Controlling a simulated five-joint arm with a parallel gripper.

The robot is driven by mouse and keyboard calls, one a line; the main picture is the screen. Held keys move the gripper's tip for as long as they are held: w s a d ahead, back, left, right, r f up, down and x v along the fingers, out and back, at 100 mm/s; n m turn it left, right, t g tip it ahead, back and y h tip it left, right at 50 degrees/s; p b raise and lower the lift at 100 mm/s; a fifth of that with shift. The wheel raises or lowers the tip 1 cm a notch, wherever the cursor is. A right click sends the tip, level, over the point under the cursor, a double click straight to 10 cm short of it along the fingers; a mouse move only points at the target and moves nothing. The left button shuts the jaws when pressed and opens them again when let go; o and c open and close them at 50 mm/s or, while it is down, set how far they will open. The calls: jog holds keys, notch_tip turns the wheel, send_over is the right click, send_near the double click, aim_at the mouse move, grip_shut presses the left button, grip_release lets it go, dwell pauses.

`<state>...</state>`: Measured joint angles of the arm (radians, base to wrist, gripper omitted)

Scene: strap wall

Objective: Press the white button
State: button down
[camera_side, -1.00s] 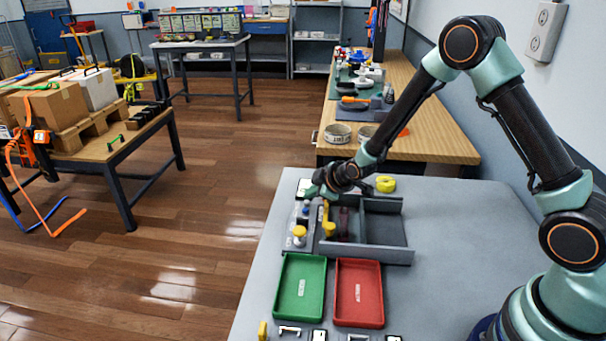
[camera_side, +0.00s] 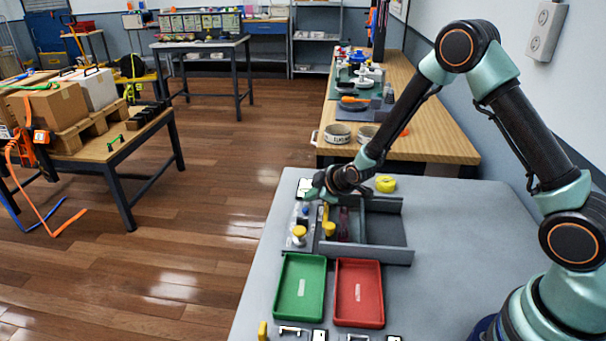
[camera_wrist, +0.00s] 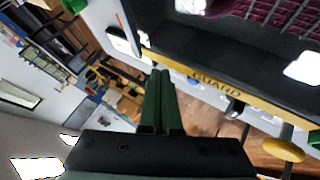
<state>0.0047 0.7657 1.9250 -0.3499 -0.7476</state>
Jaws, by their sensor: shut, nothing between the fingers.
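My gripper (camera_side: 318,192) is at the far left part of a grey fixture on the bench, in the side view. In the wrist view its two green fingers (camera_wrist: 160,100) are together with nothing between them, pointing toward a dark bar with a yellow edge marked "GUARD" (camera_wrist: 215,82). I cannot pick out the white button for certain; small pale parts lie beyond the guard edge, partly hidden. The grey fixture (camera_side: 388,256) has open compartments and a left strip with yellow knobs (camera_side: 299,231). One yellow knob (camera_wrist: 283,150) shows at right in the wrist view.
A green tray (camera_side: 301,290) and a red tray (camera_side: 359,293) lie in front of the fixture. A yellow roll (camera_side: 385,184) sits behind it. The grey bench top (camera_side: 460,230) is clear to the right of the fixture.

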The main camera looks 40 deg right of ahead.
aim_at(311, 207)
jog(key=shift+r, duration=0.8)
jog(key=shift+r, duration=2.5)
jog(key=s+r+m+g, duration=0.2)
jog(key=s+r+m, duration=0.2)
jog(key=s+r, duration=0.8)
jog(key=s+r+m, duration=0.2)
jog(key=s, duration=0.5)
jog(key=s+r+m+g, duration=0.1)
jog(key=s+r+m, duration=0.1)
jog(key=s, duration=0.5)
jog(key=shift+a+m+g, duration=0.15)
jog(key=shift+m+g, duration=0.15)
